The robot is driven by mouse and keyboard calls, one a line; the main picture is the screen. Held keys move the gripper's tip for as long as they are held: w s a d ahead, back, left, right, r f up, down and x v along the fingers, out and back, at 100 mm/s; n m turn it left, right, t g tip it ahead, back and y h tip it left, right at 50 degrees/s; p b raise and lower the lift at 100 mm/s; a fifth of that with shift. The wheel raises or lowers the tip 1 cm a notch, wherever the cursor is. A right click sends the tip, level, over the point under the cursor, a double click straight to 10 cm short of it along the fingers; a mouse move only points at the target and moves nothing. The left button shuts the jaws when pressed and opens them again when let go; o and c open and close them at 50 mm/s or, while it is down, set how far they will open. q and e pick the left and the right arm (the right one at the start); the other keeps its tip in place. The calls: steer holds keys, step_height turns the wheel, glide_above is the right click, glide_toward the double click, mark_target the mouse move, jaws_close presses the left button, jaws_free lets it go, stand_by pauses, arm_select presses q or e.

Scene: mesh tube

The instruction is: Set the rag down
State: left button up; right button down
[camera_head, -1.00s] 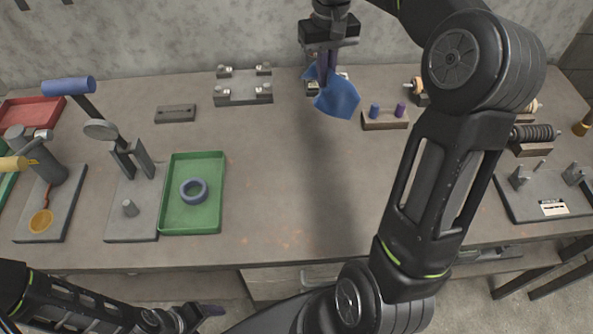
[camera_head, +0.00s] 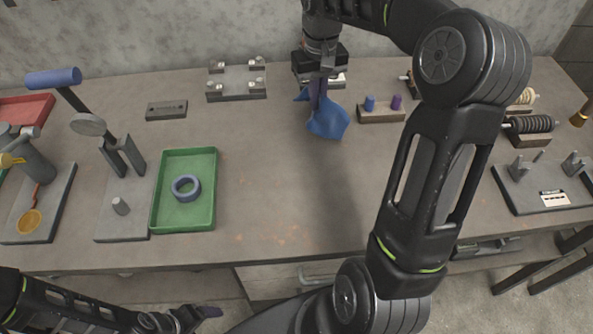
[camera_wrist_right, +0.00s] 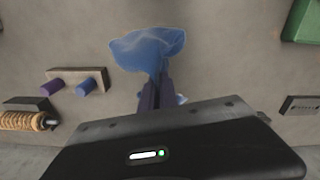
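The blue rag (camera_head: 328,121) hangs from my right gripper (camera_head: 318,98) near the back middle of the table (camera_head: 265,200). In the right wrist view the rag (camera_wrist_right: 146,48) spreads out beyond the fingertips. The right gripper (camera_wrist_right: 158,82) is shut on it, its purple fingers close together. I cannot tell whether the rag's lower edge touches the table. My left gripper (camera_head: 203,314) is low at the front left, off the table's front edge, and whether it is open or shut is unclear.
A block with blue and purple pegs (camera_head: 381,112) stands right of the rag. A grey fixture (camera_head: 236,88) stands behind left. The table's middle is clear.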

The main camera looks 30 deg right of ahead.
steer(key=shift+f, duration=0.5)
steer(key=c, duration=2.1)
jaws_free()
steer(key=o, duration=1.2)
steer(key=shift+r, duration=0.1)
step_height(320, 180, up, 8)
steer(key=shift+f, duration=0.15)
